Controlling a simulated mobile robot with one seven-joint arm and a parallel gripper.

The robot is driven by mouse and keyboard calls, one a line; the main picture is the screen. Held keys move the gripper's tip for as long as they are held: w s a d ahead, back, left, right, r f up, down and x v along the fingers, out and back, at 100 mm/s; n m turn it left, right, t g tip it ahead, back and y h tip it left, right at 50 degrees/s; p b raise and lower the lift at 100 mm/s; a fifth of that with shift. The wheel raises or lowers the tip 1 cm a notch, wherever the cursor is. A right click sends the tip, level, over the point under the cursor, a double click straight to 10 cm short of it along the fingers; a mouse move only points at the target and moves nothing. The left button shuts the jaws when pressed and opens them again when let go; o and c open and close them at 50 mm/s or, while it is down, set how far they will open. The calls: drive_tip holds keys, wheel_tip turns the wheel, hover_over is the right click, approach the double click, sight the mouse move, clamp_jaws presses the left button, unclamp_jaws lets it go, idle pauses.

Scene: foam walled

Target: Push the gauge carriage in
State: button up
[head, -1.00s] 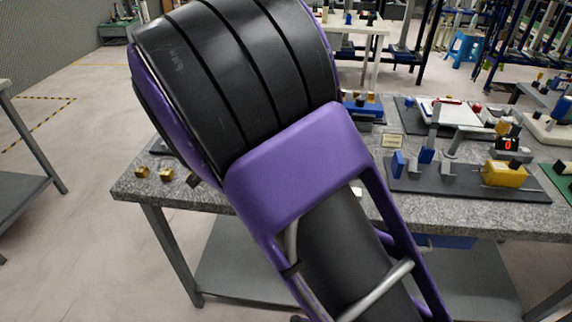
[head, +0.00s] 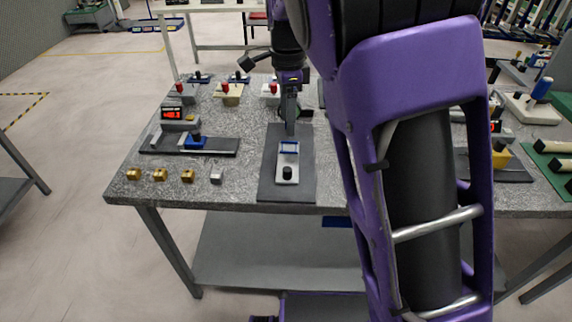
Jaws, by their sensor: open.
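My gripper (head: 290,128) reaches down over the far end of a dark grey base plate (head: 268,185) in the middle of the table. The gripper tips appear just behind the blue frame; contact is too small to tell. Which one is the gauge carriage is not clear.
Several small brass blocks (head: 160,175) and a grey block (head: 216,175) line the near left edge of the granite table (head: 240,195). Red-knobbed fixtures (head: 228,92) stand behind. My purple arm hides the table's centre right. A yellow block (head: 501,156) sits further right.

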sight(287, 168)
wheel_tip(287, 168, down, 15)
drive_tip(key=shift+f+b, duration=0.15)
drive_tip(key=shift+b, duration=0.75)
clamp_jaws()
idle(0.9)
